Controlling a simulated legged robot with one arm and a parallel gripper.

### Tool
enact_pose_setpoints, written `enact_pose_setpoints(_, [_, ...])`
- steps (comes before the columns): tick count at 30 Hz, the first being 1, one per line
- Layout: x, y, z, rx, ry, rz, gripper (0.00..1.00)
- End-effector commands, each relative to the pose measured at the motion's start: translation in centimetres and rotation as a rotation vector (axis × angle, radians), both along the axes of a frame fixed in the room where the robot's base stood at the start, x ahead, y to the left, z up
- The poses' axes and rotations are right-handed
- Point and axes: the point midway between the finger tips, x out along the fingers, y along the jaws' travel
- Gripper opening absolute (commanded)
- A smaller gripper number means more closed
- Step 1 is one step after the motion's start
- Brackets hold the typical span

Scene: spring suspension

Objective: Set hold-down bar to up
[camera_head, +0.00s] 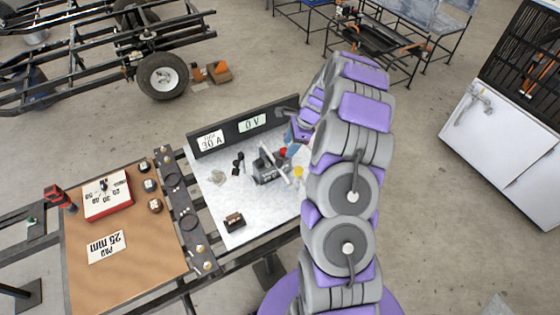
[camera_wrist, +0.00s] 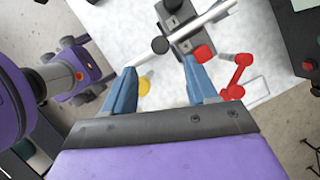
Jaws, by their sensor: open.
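A pale metal bar (camera_wrist: 206,23), which looks like the hold-down bar, crosses a dark grey clamp block (camera_wrist: 174,14) in the wrist view. It slants from upper right toward lower left past a dark round knob (camera_wrist: 160,45). In the head view the grey clamp device (camera_head: 267,172) stands on the white table, its pale bar (camera_head: 279,170) slanting across it. My gripper (camera_wrist: 159,66) has its blue fingers spread. The bar's lower end lies near the left fingertip; I cannot tell whether they touch.
A red jointed piece (camera_wrist: 238,77) and a yellow cap (camera_wrist: 144,87) are close to the fingers. A dark panel with displays (camera_head: 243,126) edges the white table (camera_head: 223,205). A brown bench (camera_head: 135,250) stands at left.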

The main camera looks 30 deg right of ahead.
Motion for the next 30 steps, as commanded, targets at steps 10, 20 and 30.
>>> enact_pose_setpoints(10, [0.8,2.4,-6.2,0.001,0.001,0.002,0.58])
enact_pose_setpoints(20, [1.2,3.2,-8.4,-0.003,-0.001,0.000,0.58])
enact_pose_setpoints(30, [1.2,3.2,-8.4,-0.002,-0.001,-0.001,0.49])
